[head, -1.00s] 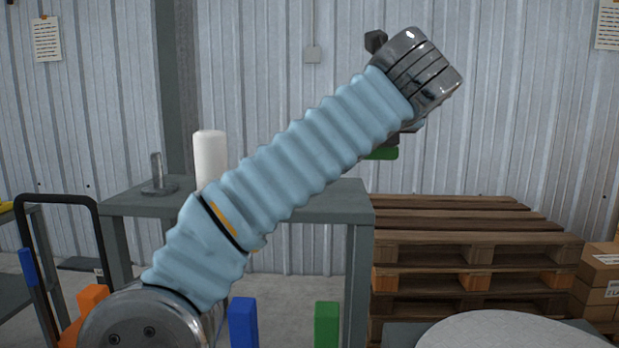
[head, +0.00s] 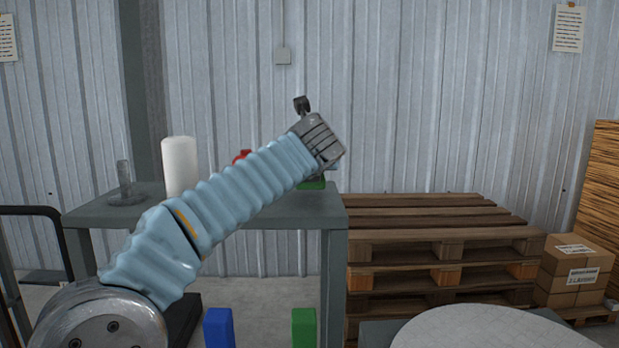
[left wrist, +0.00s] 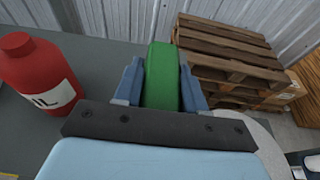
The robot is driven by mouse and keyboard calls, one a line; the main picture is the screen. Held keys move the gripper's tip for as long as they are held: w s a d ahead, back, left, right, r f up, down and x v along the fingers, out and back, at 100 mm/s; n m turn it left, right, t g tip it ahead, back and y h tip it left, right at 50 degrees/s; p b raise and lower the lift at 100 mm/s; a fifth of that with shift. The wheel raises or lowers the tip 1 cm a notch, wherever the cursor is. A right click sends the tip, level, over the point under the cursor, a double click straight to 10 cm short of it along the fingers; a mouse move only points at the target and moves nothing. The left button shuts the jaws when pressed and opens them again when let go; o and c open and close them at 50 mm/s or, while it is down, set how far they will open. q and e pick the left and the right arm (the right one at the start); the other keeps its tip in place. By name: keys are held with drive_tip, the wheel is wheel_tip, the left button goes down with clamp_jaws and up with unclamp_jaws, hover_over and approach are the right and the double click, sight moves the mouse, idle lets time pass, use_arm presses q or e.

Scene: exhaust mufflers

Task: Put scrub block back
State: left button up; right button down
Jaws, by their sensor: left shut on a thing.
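The scrub block, a green block (left wrist: 162,78), is between the blue fingers of my left gripper (left wrist: 160,84) in the left wrist view. In the head view only a green bit of it (head: 312,184) shows under the wrist of my left arm. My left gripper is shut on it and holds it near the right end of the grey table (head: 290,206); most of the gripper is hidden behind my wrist. I cannot tell how high the block is above the table. My right gripper is not in view.
A red bottle (left wrist: 36,74) stands left of the gripper. A white cylinder (head: 180,166) and a metal post on a base (head: 125,184) stand on the table. Wooden pallets (head: 440,245), cartons (head: 574,268) and a pale round top (head: 480,330) are right. Blue (head: 218,328) and green (head: 303,327) pieces stand low in front.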

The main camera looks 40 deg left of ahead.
use_arm(q)
drive_tip(key=shift+w+a+f, duration=0.1)
drive_tip(key=shift+a+f, duration=0.05)
drive_tip(key=shift+f, duration=1.55)
drive_tip(key=shift+f, duration=0.15)
drive_tip(key=o, duration=1.2)
drive_tip(key=shift+r, duration=0.25)
drive_tip(key=v, duration=1.2)
drive_tip(key=shift+b, duration=0.4)
